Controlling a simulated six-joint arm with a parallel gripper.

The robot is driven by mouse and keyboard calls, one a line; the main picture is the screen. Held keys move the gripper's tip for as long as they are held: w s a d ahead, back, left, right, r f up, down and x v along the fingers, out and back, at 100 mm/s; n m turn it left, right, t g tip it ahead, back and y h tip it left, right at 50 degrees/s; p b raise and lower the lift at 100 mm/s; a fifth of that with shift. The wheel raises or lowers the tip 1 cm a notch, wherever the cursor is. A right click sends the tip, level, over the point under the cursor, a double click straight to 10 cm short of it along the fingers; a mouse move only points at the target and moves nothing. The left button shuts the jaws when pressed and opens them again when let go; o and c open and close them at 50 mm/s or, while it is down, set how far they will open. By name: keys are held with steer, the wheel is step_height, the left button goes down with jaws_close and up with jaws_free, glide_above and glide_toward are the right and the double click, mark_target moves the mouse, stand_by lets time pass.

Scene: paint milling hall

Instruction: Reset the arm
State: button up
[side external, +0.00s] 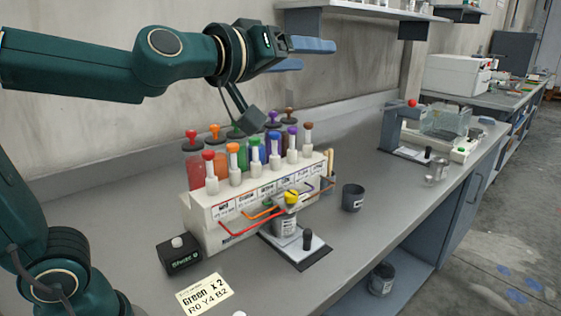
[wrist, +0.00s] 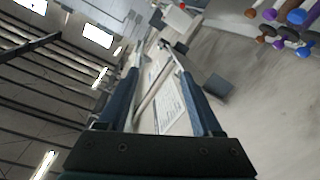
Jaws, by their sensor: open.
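My gripper (side external: 303,55) is raised high over the bench, above and behind the rack of pigment tubes. Its two blue fingers point to the right and stand apart with nothing between them. In the wrist view my gripper (wrist: 160,75) also shows open and empty, with the hall and the far bench beyond it, tilted. The white rack (side external: 225,207) holds several tubes with coloured knobs. Some of these knobs (wrist: 298,18) show at the top right of the wrist view.
A dark cup (side external: 353,198) and a can with a yellow knob (side external: 285,224) stand by the rack. A black box (side external: 180,254) and a card reading "Green x 2" (side external: 205,294) lie at the front. A wall shelf (side external: 350,8) hangs close to my gripper.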

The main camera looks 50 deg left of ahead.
steer(key=s+f+m+g+h, duration=0.1)
steer(key=s+f+m+g, duration=0.5)
steer(key=s+f+g, duration=0.5)
steer(key=s+d+f, duration=0.1)
steer(key=s+f, duration=0.8)
steer(key=f, duration=0.2)
steer(key=shift+s+g, duration=0.2)
steer(key=shift+g, duration=0.1)
